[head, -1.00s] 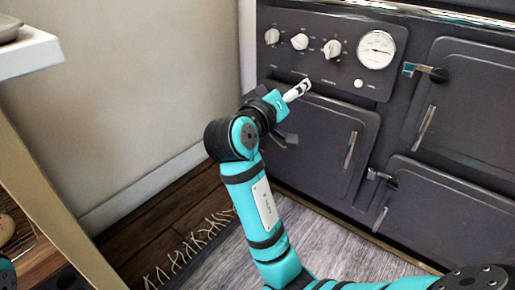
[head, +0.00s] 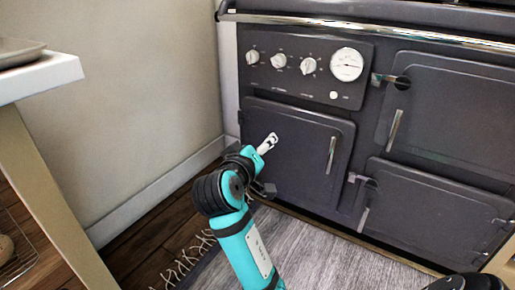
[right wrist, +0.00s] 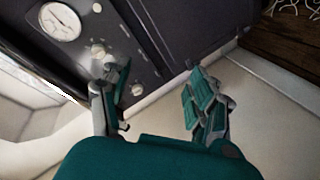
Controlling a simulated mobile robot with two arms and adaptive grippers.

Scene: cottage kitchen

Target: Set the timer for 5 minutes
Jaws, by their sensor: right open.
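The dark stove's control panel (head: 300,72) carries three white knobs: left (head: 252,57), middle (head: 278,61) and right (head: 308,66). A round white dial with a needle (head: 346,64) sits to their right. The labels are too small to read, so I cannot tell which part is the timer. My right gripper (head: 266,143) is in front of the upper left oven door, below the panel, apart from the knobs. In the right wrist view its fingers (right wrist: 157,95) are spread and empty; the dial (right wrist: 60,22) and a knob (right wrist: 98,51) show beyond the left finger. My left gripper is out of view.
The upper left oven door (head: 298,150) has an upright handle. A chrome rail (head: 370,27) runs above the panel. A white counter (head: 40,78) stands at the left, near the bare wall (head: 140,90). A grey fringed rug (head: 320,255) lies before the stove.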

